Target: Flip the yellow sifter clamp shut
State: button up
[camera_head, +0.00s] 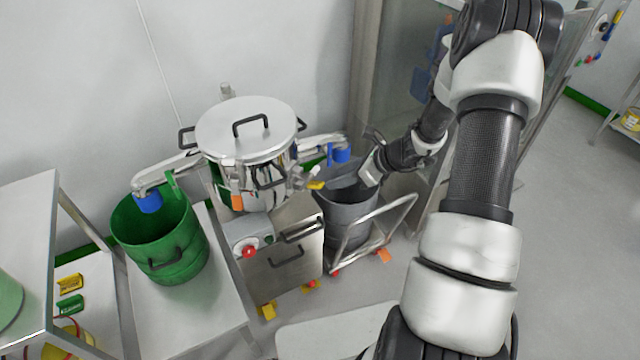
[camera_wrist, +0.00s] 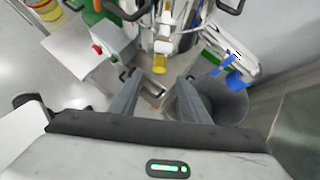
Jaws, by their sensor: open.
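The sifter (camera_head: 243,150) is a round steel vessel with a handled lid, at the centre of the head view. The yellow clamp (camera_head: 316,185) sits on its right side, low on the body, and its lever appears to stick outward. In the wrist view the yellow clamp (camera_wrist: 160,64) shows at the top centre, just beyond the fingertips. My gripper (camera_wrist: 156,88) is open and empty, its two fingers pointing toward the clamp with a gap between. In the head view my gripper (camera_head: 366,166) is to the right of the clamp, apart from it. The clamp's hinge is too small to make out.
An orange clamp (camera_head: 237,201) is on the sifter's front. A grey bin (camera_head: 350,212) on a wheeled trolley stands under my gripper. A green bin (camera_head: 160,240) stands on a steel table at left. Blue-capped outlets (camera_head: 340,153) flank the sifter. A glass-panelled steel frame rises behind my arm.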

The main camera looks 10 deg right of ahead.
aim_at(322, 183)
jog(key=x, duration=0.9)
jog(key=shift+a+f, duration=0.15)
jog(key=shift+f, duration=0.05)
grip_shut()
